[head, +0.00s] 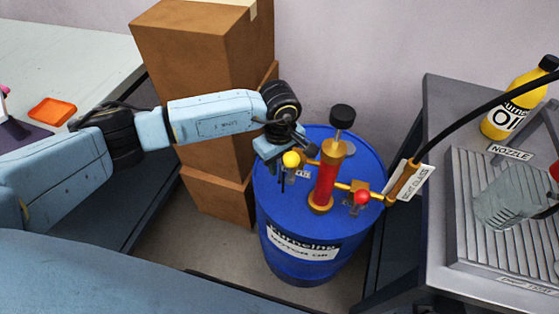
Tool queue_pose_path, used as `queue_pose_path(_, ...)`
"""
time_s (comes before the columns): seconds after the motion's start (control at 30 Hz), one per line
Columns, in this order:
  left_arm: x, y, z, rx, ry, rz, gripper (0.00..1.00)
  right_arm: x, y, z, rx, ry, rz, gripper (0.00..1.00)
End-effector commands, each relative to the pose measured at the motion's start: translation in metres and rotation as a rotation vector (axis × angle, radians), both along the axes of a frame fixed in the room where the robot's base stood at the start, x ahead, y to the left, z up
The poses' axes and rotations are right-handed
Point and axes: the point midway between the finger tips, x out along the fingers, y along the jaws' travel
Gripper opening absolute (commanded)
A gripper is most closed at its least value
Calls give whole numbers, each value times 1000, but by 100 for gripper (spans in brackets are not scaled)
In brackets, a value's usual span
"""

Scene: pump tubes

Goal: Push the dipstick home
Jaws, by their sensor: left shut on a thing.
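The blue oil drum (318,235) stands on the floor in the middle of the head view, with a pump on its lid. The dipstick shows as a yellow ball knob (291,159) at the left side of the lid, with a thin dark line below it. My left gripper (283,167) is over that side of the lid, shut on the dipstick at its knob. The fingers partly hide the stem, so I cannot tell how deep it sits. My right gripper is out of view.
The red pump tube (325,185) with a black-topped plunger (342,117) stands just right of the gripper. Brown boxes (195,60) are stacked behind my left arm.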

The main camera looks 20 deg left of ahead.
Motion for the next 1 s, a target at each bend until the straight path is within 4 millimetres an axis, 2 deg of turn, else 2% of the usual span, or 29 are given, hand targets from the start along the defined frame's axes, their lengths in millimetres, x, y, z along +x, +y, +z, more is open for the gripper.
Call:
queue_pose_path(0.17, 0, 0, 0, 1, 1, 1, 0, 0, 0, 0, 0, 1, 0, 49)
queue_pose_path(0.2, 0, 0, 0, 1, 1, 1, 32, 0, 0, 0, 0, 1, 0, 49)
queue_pose_path(0.33, 0, 0, 0, 1, 1, 1, 48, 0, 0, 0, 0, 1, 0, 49)
queue_pose_path(0.6, 0, 0, 1, 0, 0, 1, 48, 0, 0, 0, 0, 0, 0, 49)
queue_pose_path(0.73, 1, 0, 10, 0, -1, 1, 48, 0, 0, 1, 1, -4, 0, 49)
queue_pose_path(0.87, 1, 1, 31, 0, -4, 1, 48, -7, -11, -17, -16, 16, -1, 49)
queue_pose_path(1.0, 1, 0, 65, -1, -4, 0, 48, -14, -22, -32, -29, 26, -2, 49)
